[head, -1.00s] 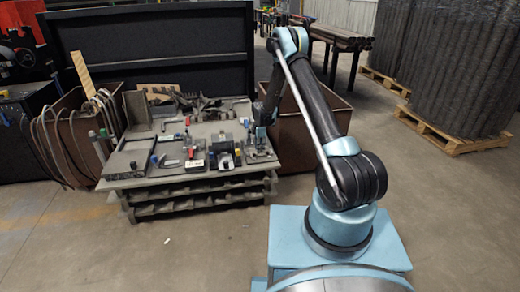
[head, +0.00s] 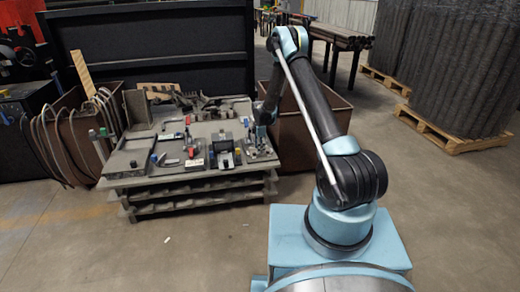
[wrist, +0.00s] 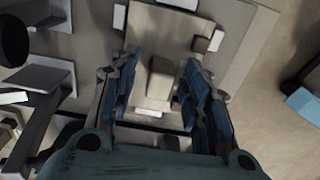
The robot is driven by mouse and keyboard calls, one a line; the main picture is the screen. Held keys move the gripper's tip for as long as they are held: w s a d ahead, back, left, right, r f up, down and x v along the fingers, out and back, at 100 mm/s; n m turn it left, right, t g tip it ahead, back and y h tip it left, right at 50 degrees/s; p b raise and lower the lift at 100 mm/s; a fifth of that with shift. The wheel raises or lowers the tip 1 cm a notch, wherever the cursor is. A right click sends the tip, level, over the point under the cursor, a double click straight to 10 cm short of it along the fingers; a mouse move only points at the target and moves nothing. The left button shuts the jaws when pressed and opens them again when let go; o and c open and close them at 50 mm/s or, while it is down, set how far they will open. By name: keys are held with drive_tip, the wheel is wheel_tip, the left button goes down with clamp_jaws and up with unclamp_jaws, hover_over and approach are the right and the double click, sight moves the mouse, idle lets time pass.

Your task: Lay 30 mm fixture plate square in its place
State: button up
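In the wrist view a flat beige plate (wrist: 172,32) lies below my gripper, with small white blocks against its edges. A beige block or knob (wrist: 160,82) stands up at its near side; I cannot tell whether the two are one piece. My gripper (wrist: 160,92) is open, with its blue finger pads on either side of the knob and narrow gaps showing. In the head view my gripper (head: 258,143) is low over the right end of the work table (head: 150,181). The plate is too small there to make out surely, and no size marking is readable.
Several clamps, blocks and red- and blue-handled tools crowd the table, including a dark vise-like block (head: 222,150) left of my gripper. A brown bin (head: 305,135) stands at the right behind my arm.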

wheel_tip(320, 180, up, 12)
idle(0.7)
drive_tip(key=s+d+r+m, duration=0.2)
drive_tip(key=s+d+r, duration=0.25)
drive_tip(key=r, duration=0.35)
drive_tip(key=s+d+r+m, duration=0.3)
drive_tip(key=s+d+r, duration=0.15)
drive_tip(key=r, duration=0.45)
drive_tip(key=s+d+r+m+t, duration=0.1)
drive_tip(key=s+d+r+m, duration=0.1)
drive_tip(key=s+d+r, duration=0.3)
drive_tip(key=s+d+r+m, duration=0.3)
drive_tip(key=s+d+r, duration=0.15)
drive_tip(key=s, duration=0.35)
drive_tip(key=s+d+r+m, duration=0.1)
drive_tip(key=s+d+m, duration=0.2)
drive_tip(key=s, duration=0.5)
drive_tip(key=s+d+r+m, duration=0.1)
drive_tip(key=s+d+m, duration=0.15)
drive_tip(key=s, duration=0.45)
drive_tip(key=s+d+f+m, duration=0.2)
drive_tip(key=s+f, duration=0.2)
drive_tip(key=s, duration=0.4)
drive_tip(key=s+d+f+m+t, duration=0.1)
drive_tip(key=s+f+m, duration=0.2)
drive_tip(key=s, duration=0.4)
drive_tip(key=shift+s+d+f, duration=0.35)
drive_tip(key=shift+f, duration=0.1)
